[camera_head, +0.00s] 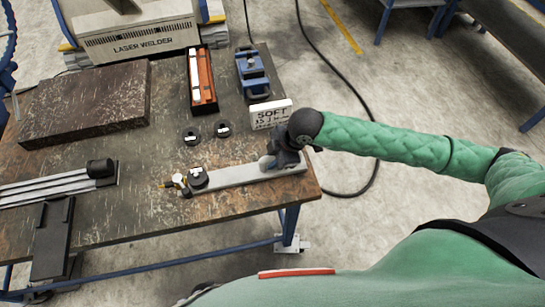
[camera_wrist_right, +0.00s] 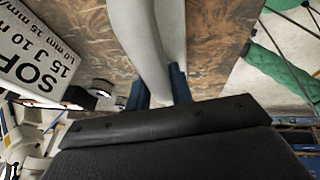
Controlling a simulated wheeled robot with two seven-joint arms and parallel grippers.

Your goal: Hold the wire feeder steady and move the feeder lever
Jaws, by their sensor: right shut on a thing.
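A long pale grey bar (camera_head: 235,176) lies near the table's front right edge. It carries a black round part (camera_head: 198,178) and a brass-coloured fitting at its left end, and I take it for the wire feeder. Its lever cannot be told apart clearly. My right gripper (camera_head: 268,166) is at the bar's right part, beside a rounded grey piece. In the right wrist view, the blue fingers of my right gripper (camera_wrist_right: 158,92) are shut on a smooth pale grey piece (camera_wrist_right: 150,40), which I take for part of the feeder. My left gripper is not in view.
A white sign (camera_head: 271,114) stands just behind my right gripper. Two black rings (camera_head: 192,136), a red tray (camera_head: 201,80) and a blue device (camera_head: 252,75) lie further back. A dark slab (camera_head: 87,100) and the laser welder (camera_head: 135,35) are at the back left.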

